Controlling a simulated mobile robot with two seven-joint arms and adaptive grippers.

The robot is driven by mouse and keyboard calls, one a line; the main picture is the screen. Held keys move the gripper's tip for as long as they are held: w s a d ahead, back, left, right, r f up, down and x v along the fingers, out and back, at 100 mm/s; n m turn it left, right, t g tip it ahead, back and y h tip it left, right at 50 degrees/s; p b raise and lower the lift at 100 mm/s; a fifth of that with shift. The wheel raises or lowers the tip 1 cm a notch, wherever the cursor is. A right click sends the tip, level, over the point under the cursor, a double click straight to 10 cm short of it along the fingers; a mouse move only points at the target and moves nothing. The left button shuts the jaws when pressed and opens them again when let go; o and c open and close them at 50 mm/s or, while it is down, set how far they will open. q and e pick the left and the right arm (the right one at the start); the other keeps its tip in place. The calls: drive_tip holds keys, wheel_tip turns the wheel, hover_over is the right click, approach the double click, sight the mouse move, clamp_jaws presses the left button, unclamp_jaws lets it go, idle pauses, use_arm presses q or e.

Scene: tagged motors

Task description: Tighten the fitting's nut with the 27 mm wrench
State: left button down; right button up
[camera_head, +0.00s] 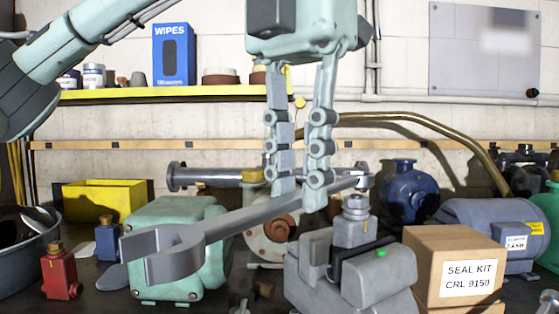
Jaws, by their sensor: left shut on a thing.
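My left gripper (300,195) hangs down in the middle of the view. It is shut on the handle of a grey wrench (245,217). The wrench is held in the air at a slant. Its large open jaw points to the lower left, near the camera, and its smaller far end is at the upper right, above the fitting in the picture. I cannot read a size on it. The fitting (354,229) stands upright in a grey vise (345,278), with its nut (356,203) near the top. I cannot tell whether the wrench touches the nut. My right gripper is not in view.
A seal kit box (453,270) stands right of the vise, with a blue-grey motor (485,225) behind it. A green housing (175,225) sits behind the wrench jaw. The bench is crowded.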

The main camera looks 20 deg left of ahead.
use_arm(q)
drive_tip(key=d+n, duration=0.8)
drive_tip(key=d, duration=0.1)
drive_tip(key=shift+n, duration=0.3)
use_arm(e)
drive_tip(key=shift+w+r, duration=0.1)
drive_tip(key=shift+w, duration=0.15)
use_arm(q)
drive_tip(key=shift+d+f, duration=0.1)
drive_tip(key=shift+f, duration=0.15)
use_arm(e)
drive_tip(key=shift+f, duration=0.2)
use_arm(q)
drive_tip(key=shift+f+b, duration=0.35)
drive_tip(key=shift+b, duration=0.15)
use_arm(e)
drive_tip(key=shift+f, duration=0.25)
use_arm(q)
drive_tip(key=shift+f, duration=0.15)
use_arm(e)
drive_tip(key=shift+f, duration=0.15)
use_arm(q)
drive_tip(key=shift+f+b, duration=0.5)
drive_tip(key=shift+f, duration=0.05)
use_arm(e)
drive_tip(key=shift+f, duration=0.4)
